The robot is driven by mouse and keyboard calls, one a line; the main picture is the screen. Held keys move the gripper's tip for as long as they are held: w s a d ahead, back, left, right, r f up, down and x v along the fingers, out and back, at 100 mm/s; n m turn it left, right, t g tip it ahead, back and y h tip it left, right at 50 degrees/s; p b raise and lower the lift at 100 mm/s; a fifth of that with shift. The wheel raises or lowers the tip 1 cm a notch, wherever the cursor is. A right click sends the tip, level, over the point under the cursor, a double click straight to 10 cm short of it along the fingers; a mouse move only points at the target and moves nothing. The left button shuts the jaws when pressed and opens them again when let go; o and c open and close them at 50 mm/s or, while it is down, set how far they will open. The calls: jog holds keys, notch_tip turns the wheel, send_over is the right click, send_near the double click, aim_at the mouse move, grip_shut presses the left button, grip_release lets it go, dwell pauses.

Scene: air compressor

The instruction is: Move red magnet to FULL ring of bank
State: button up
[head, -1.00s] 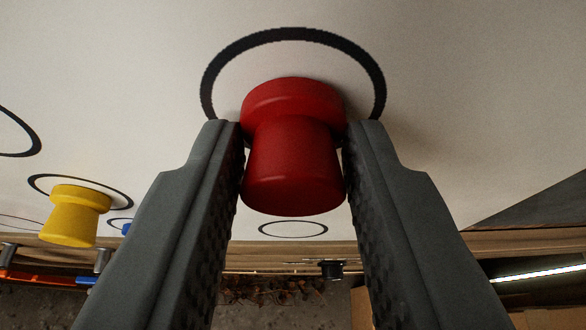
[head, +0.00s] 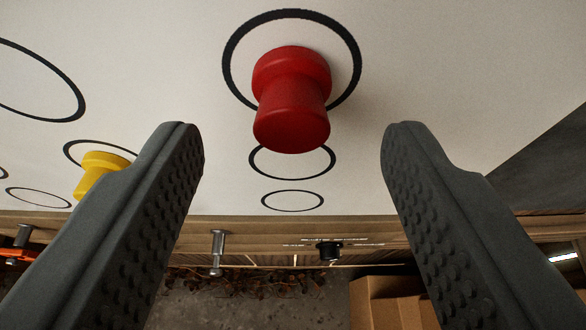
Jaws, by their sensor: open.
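The red magnet (head: 291,102) sticks on the white board (head: 400,60), inside the large black ring (head: 350,57) at the top of a column of rings. Two more rings lie below it: a middle ring (head: 322,170) and a smaller-looking lowest ring (head: 292,201). I cannot read any label that marks a ring as FULL. My gripper (head: 294,140) is open and empty. Its fingers stand wide apart on either side of the magnet, backed away from it and not touching it.
A yellow magnet (head: 98,172) sits in a ring at the left, partly behind my left finger. Other empty rings (head: 75,105) lie further left. Cardboard boxes (head: 385,302) stand beyond.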

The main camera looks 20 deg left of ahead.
jog(key=v, duration=1.4)
jog(key=s+a+f+m+t+h, duration=0.1)
jog(key=s+a+f, duration=0.2)
jog(key=s+f, duration=0.3)
jog(key=s+a+f+m+t+h, duration=0.1)
jog(key=s+f, duration=0.4)
jog(key=s, duration=0.7)
jog(key=s+a+f+m+t+h, duration=0.1)
jog(key=s+a+f+t, duration=0.1)
jog(key=s+a+f, duration=0.3)
jog(key=s+f, duration=0.1)
jog(key=s, duration=0.3)
jog(key=shift+f+t+h, duration=0.3)
